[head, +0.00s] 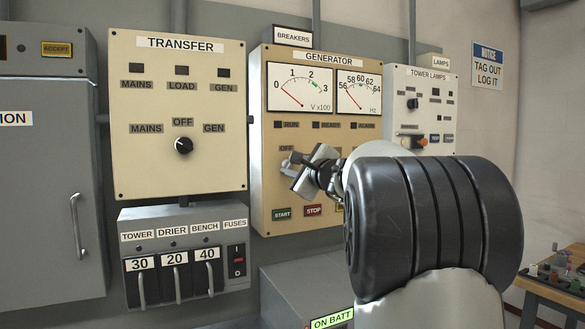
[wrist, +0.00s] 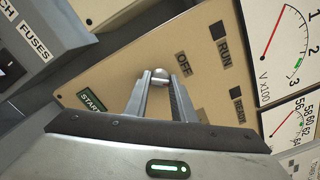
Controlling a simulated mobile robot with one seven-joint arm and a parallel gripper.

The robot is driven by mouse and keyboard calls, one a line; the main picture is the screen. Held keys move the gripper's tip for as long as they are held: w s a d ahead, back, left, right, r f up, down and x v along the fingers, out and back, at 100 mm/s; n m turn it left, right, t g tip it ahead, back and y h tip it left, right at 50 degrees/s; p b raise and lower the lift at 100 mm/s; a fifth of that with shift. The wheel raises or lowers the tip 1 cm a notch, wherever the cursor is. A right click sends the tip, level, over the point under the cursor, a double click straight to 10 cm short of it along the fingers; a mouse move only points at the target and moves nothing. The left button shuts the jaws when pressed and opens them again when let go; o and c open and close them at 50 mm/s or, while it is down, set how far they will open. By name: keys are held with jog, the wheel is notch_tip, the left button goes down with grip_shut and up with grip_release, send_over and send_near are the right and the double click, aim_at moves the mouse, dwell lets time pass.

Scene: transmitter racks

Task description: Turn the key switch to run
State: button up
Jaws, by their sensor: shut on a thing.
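The generator panel (head: 262,200) is beige, with two dials on top and START and STOP buttons below. In the wrist view, my gripper (wrist: 160,82) is shut on the key switch (wrist: 152,74), a small silvery piece between the fingertips. The OFF label (wrist: 184,64) lies just beyond it. In the head view, my gripper (head: 297,168) is at the panel just below the OFF label (head: 287,148) and covers most of the switch. The key's exact angle cannot be told.
The transfer panel (head: 150,100) with a black knob is to the left, above the fuse box (head: 190,278) with levers. The tower lamps panel (head: 437,95) is to the right. A grey box (head: 300,290) juts out below the generator panel.

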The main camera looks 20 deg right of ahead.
jog(key=m, duration=0.4)
jog(key=shift+m+p, duration=0.35)
jog(key=shift+m, duration=0.05)
dwell(0.4)
jog(key=o, duration=1)
